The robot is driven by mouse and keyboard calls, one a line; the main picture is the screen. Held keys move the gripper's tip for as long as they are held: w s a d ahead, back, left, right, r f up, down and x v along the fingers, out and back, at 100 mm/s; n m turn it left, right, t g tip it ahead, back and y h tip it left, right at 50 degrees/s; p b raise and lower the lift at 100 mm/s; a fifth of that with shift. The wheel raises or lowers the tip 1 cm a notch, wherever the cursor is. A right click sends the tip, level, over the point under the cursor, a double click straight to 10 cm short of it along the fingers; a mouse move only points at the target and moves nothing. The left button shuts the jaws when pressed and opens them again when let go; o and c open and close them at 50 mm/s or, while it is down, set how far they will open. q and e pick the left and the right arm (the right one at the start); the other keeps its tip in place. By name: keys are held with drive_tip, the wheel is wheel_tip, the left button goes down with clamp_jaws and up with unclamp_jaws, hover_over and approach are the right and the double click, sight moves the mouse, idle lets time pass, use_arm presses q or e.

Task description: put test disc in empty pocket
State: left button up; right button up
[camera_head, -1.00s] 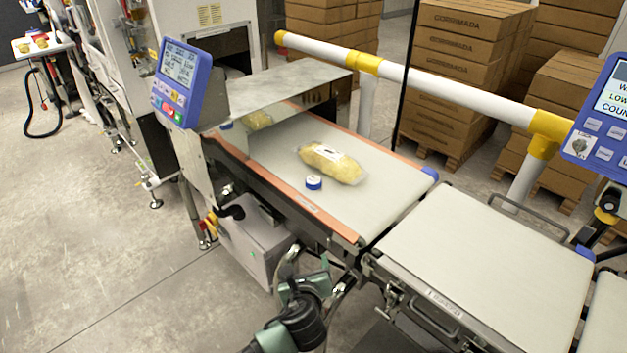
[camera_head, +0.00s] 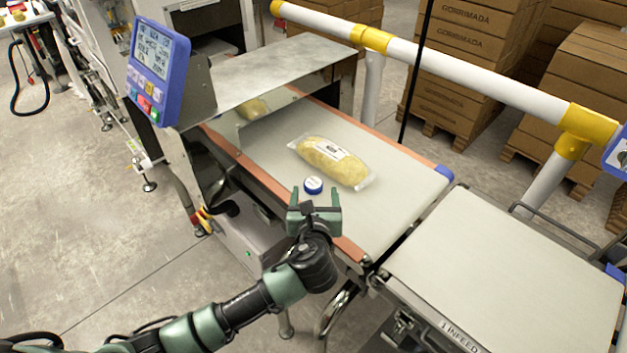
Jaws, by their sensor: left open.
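A small blue disc with a white top (camera_head: 313,186) lies on the pale conveyor belt (camera_head: 385,218). A clear bag of yellow food with a white label (camera_head: 332,162) lies just behind it on the same belt. My left gripper (camera_head: 314,197) is open and empty, with its fingers close in front of the disc in the picture. I cannot tell whether the fingers touch the disc. No pocket or holder for the disc can be made out. My right gripper is not in view.
A metal hood (camera_head: 290,75) covers the belt's far end, with a blue control panel (camera_head: 157,70) at its left. A white and yellow guard rail (camera_head: 460,73) runs behind the belt. A second, bare belt (camera_head: 500,275) lies at the right. Stacked cartons (camera_head: 465,60) stand behind.

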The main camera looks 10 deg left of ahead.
sight(313, 184)
use_arm(q)
drive_tip(key=shift+w+a+f, duration=0.1)
drive_tip(key=shift+w+a, duration=0.05)
drive_tip(key=shift+w, duration=0.25)
drive_tip(key=shift+w+a+f, duration=0.25)
drive_tip(key=shift+w+f, duration=0.1)
drive_tip(key=shift+w, duration=0.25)
drive_tip(key=shift+w+a+f, duration=0.2)
drive_tip(key=shift+w+f, duration=0.15)
drive_tip(key=shift+w, duration=0.2)
drive_tip(key=shift+x, duration=1.05)
drive_tip(key=shift+d, duration=0.1)
drive_tip(key=c, duration=1.4)
clamp_jaws()
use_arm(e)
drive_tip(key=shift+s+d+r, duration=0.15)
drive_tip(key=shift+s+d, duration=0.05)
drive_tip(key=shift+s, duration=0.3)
